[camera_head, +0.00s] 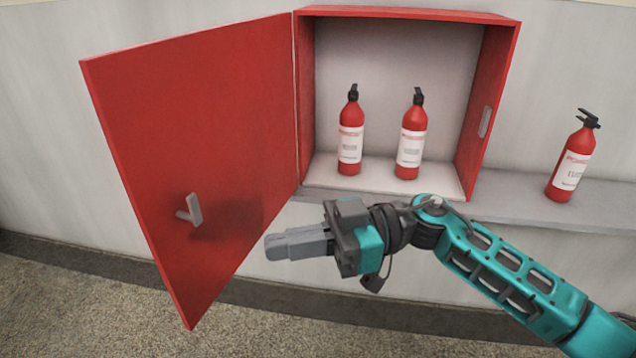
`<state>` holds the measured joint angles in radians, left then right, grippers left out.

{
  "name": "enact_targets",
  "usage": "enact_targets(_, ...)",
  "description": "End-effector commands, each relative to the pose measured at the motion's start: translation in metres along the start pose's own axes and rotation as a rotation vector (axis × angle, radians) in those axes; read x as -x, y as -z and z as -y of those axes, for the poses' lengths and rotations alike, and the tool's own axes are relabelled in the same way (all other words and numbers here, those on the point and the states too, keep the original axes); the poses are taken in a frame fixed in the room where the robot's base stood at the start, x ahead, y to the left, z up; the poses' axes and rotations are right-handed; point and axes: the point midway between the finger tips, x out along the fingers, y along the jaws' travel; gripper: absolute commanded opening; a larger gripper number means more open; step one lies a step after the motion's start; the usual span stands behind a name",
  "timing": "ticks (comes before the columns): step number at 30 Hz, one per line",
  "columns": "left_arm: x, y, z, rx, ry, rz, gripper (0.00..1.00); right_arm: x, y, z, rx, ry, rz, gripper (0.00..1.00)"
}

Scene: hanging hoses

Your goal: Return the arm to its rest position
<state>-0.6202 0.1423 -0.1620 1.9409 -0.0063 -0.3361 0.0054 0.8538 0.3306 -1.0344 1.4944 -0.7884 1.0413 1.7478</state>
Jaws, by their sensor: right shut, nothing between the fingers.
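My right gripper (270,246) is in front of the open red cabinet, below its floor and to the right of the cabinet door. Its grey fingers are closed together, point left and hold nothing. My right arm (510,280) reaches in from the lower right corner. My left gripper does not show.
The red cabinet (410,14) has its door (190,130) swung wide to the left, with a grey handle (190,210). Two red extinguishers (349,135) (411,140) stand upright inside. Another extinguisher (571,165) stands on the grey ledge (510,200) at right. Bare floor shows lower left.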

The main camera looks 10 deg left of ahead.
Motion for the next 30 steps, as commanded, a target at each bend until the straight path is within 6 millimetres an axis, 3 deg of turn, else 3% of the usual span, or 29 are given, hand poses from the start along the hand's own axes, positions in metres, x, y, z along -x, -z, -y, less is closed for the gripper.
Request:
enact_targets(5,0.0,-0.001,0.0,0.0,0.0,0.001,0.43,-0.003,0.002,-0.002,0.027,-0.069,-0.103,0.0)
enact_targets(8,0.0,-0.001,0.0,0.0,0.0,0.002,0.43,0.0,0.005,-0.008,0.065,-0.198,-0.24,0.0)
enact_targets(14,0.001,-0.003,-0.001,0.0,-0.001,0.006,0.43,0.037,-0.008,-0.026,0.104,-0.622,-0.447,0.0)
enact_targets(19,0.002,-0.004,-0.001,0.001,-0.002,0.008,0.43,0.091,-0.056,-0.029,0.056,-1.021,-0.443,0.0)
enact_targets(23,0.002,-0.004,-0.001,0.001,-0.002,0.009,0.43,0.134,-0.113,-0.012,-0.032,-1.298,-0.328,0.0)
enact_targets(26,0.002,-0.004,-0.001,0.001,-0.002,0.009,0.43,0.164,-0.163,0.016,-0.127,-1.475,-0.18,0.0)
enact_targets(30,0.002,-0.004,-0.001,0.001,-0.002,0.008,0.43,0.196,-0.233,0.074,-0.286,-1.637,0.076,0.0)
